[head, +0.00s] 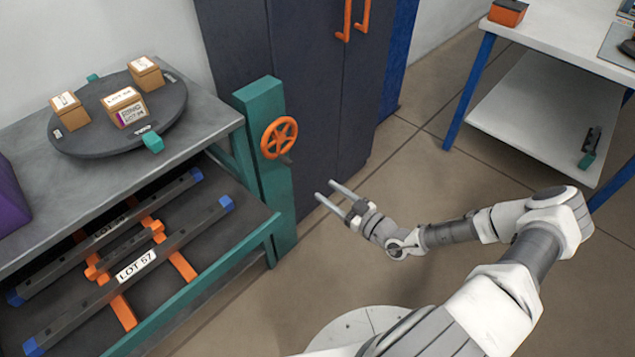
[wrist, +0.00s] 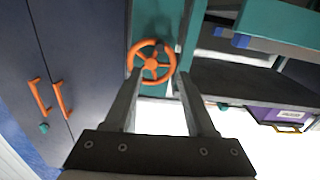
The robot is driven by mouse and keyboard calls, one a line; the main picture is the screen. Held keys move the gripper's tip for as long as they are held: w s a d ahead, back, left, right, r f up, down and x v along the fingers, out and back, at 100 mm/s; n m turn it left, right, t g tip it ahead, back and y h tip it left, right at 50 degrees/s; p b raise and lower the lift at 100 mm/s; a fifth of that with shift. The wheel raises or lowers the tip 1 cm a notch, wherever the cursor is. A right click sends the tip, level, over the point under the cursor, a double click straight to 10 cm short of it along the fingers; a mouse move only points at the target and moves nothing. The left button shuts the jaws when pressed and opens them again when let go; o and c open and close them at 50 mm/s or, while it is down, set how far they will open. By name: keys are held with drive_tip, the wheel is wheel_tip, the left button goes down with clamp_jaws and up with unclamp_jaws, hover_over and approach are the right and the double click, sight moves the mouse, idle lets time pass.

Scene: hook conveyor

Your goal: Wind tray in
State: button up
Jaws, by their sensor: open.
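An orange handwheel (head: 279,137) with a dark crank handle is mounted on a teal post (head: 262,165) at the right end of the bench. In the wrist view the handwheel (wrist: 151,62) shows straight ahead, beyond the fingertips. The tray (head: 185,243), labelled LOT 57, lies below the bench top, with dark rails and orange cross pieces on it. It extends out past the bench's front edge. My gripper (head: 325,192) is open and empty, to the right of and apart from the wheel and post. In the wrist view my gripper (wrist: 158,78) has nothing between its fingers.
A dark round turntable (head: 80,140) with several small boxes stands on the grey bench top (head: 215,112). A dark cabinet (head: 300,60) with orange handles stands behind the post. A white table (head: 560,30) with a lower shelf is at the right. The floor between is clear.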

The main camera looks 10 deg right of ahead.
drive_tip(key=shift+s+d, duration=0.25)
drive_tip(key=shift+s, duration=0.15)
